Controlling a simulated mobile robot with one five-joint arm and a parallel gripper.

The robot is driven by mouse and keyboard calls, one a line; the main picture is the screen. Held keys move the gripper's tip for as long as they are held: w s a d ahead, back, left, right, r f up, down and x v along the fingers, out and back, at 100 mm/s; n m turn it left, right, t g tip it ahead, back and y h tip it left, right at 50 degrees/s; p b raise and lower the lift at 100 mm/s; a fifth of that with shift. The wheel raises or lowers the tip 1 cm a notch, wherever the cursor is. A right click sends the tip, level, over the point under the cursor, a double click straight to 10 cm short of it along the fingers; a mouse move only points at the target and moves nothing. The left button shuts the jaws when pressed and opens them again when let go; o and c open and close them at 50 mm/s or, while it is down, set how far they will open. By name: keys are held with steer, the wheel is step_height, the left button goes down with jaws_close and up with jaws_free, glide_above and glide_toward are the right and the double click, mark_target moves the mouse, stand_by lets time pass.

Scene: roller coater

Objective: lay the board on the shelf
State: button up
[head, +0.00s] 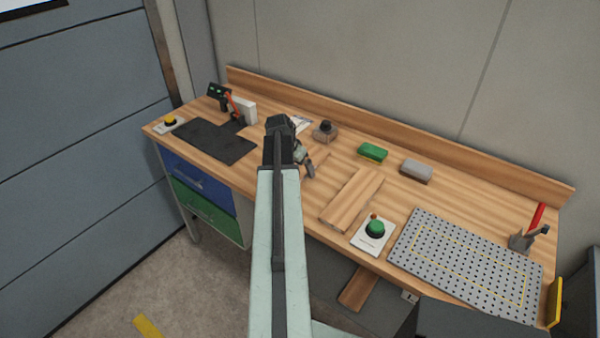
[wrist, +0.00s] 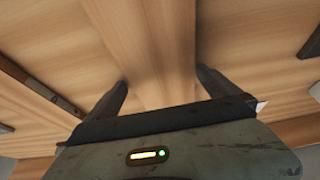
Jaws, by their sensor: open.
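A pale wooden board (head: 352,200) lies flat on the workbench, right of my gripper (head: 308,167) in the head view. My arm hides part of the bench around the gripper. In the wrist view my gripper (wrist: 163,84) is open, one dark finger at each side. A strip of wood (wrist: 155,45) runs between and beyond the fingers; I cannot tell whether they touch it. A brown wooden slab (head: 358,288) shows below the bench's front edge, partly hidden; I cannot tell whether it is the shelf.
On the workbench (head: 272,167), a green button box (head: 374,232) and perforated plate (head: 465,262) lie right of the board. A green block (head: 373,152) and grey block (head: 416,171) lie behind. A black mat (head: 215,141) is at left. A raised rim (head: 400,132) borders the back.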

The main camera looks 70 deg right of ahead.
steer(key=c, duration=1.8)
steer(key=shift+o, duration=0.2)
steer(key=shift+r, duration=0.2)
